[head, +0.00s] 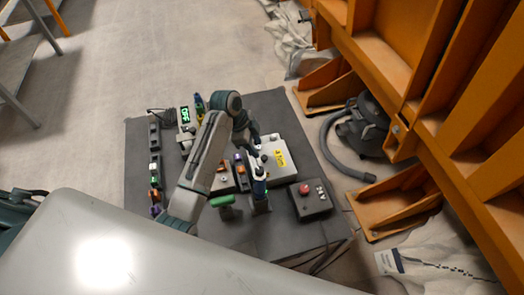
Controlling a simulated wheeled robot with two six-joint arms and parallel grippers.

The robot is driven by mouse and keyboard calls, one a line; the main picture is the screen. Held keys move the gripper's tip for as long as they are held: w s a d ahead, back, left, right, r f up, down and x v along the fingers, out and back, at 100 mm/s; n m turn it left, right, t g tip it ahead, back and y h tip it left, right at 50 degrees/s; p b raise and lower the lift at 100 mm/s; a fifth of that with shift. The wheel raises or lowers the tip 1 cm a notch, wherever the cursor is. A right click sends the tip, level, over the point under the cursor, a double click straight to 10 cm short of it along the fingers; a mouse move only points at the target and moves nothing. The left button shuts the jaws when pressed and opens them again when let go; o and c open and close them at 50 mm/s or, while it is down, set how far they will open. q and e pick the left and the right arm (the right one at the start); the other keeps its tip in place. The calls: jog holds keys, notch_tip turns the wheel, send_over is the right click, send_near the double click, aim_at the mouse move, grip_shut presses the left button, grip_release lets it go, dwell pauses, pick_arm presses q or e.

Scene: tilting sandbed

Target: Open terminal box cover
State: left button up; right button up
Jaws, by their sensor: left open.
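The terminal box (286,172) is a light grey box with a yellow label, on the right part of the dark mat. I cannot tell whether its cover is closed. My left arm reaches over the mat from the lower left. My left gripper (259,178) is open, with its fingers at the left side of the box. I cannot tell whether they touch it, and they partly hide that side. My right gripper is not in view.
A dark control box (314,206) with a red button lies just right of the terminal box. A small device with a green display (185,115) and a row of small parts (154,160) are at the left. An orange steel frame (405,85) bounds the right.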

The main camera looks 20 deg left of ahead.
aim_at(264, 157)
pick_arm(q)
jog(key=p+x, duration=0.1)
jog(key=x, duration=0.3)
jog(key=shift+w+d+f, duration=0.15)
jog(key=shift+d+f, duration=0.05)
jog(key=shift+f, duration=0.05)
jog(key=shift+d+f, duration=0.15)
jog(key=shift+f, duration=0.6)
jog(key=shift+c, duration=0.6)
jog(key=c, duration=0.7)
jog(key=shift+w, duration=0.1)
grip_shut()
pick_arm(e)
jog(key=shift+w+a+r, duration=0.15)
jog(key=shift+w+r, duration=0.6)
